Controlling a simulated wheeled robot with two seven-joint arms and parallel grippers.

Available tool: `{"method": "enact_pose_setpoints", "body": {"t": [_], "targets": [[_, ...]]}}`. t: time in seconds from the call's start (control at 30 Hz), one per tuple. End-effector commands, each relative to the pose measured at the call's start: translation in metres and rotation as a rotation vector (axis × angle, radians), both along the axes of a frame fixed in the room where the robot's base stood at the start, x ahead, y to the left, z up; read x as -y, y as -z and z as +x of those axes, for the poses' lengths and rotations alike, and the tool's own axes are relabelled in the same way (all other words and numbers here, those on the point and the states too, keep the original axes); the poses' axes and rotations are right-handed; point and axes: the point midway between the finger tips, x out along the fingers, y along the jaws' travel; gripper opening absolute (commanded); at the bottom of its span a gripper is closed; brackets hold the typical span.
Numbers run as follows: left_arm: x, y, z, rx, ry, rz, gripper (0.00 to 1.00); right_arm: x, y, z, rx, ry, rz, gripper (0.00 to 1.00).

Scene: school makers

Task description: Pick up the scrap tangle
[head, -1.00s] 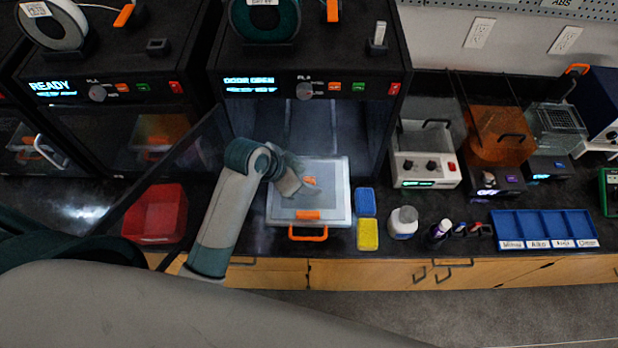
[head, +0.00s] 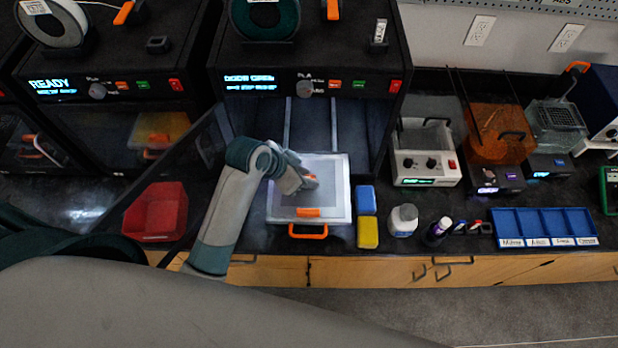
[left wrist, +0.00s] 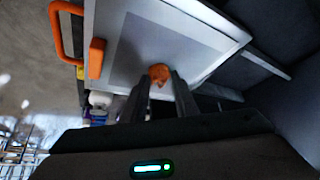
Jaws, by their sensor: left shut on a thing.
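The scrap tangle (left wrist: 159,74) is a small orange clump. In the left wrist view it sits between the fingertips of my left gripper (left wrist: 158,88), which is shut on it. In the head view my left gripper (head: 308,183) is over the print plate, and the tangle is mostly hidden there by the fingers. The plate (head: 335,200) is a pale sheet with a grey middle and an orange handle, at the mouth of the open printer. I cannot tell if the tangle still touches the plate. My right gripper is not in view.
A red bin (head: 157,212) stands left of my arm. A blue block (head: 366,199) and a yellow sponge (head: 368,233) lie just right of the plate. The printer's open door (head: 180,165) is at the left.

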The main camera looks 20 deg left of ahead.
Motion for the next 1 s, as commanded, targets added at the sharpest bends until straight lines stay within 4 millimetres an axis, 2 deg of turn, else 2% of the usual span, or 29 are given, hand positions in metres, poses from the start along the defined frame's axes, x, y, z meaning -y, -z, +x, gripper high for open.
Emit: {"method": "enact_pose_setpoints", "body": {"t": [0.37,0.53,0.67,1.0], "targets": [[0.000,-0.005,0.001,0.003,0.000,0.000,0.06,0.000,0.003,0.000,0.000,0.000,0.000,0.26],[-0.001,-0.020,0.001,0.006,0.000,0.002,0.06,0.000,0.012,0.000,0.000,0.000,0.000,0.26],[-0.001,-0.041,0.002,0.008,0.002,0.002,0.06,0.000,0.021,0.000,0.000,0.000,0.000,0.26],[0.037,-0.079,-0.056,0.005,0.002,-0.001,0.06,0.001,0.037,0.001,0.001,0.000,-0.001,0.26]]}}
